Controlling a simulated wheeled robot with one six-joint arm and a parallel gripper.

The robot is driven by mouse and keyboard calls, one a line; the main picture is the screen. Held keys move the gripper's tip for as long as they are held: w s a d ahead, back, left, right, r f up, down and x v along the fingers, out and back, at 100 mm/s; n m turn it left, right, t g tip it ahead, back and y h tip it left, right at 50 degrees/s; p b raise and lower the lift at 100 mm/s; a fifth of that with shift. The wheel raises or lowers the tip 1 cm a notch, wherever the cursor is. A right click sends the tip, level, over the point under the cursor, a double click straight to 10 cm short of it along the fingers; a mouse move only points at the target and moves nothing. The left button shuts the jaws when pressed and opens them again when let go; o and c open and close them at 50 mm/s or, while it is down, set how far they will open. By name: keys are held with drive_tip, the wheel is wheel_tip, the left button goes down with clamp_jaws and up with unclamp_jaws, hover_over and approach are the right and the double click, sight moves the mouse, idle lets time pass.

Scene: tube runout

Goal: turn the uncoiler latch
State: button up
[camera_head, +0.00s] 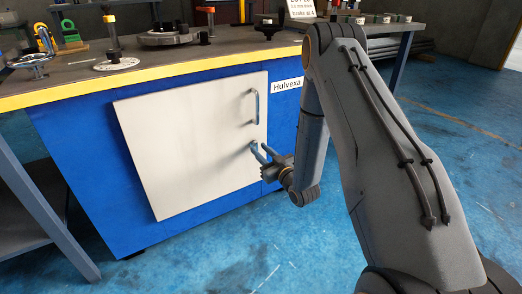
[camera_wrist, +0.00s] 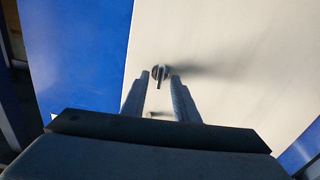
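The uncoiler latch shows in the wrist view as a small dark round knob (camera_wrist: 160,73) with a narrow upright grip, on the white door panel (camera_wrist: 230,60). My gripper (camera_wrist: 160,77) is open, with one finger on each side of the latch in that picture. Whether the fingertips reach past the latch or stop short of it I cannot tell. Nothing is held. In the head view my gripper (camera_head: 261,151) points at the right part of the white door (camera_head: 190,150), below its bar handle (camera_head: 254,106). The latch cannot be made out there.
The door sits on a blue cabinet (camera_head: 85,185) with a yellow-edged top (camera_head: 60,98). Tools and fixtures stand on the top, including a round plate (camera_head: 117,64) with a black knob. A bench frame (camera_head: 45,205) stands at the left. The blue floor in front is clear.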

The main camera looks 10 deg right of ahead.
drive_tip(key=shift+p+v, duration=1.25)
drive_tip(key=shift+v, duration=1.5)
drive_tip(key=shift+s, duration=0.1)
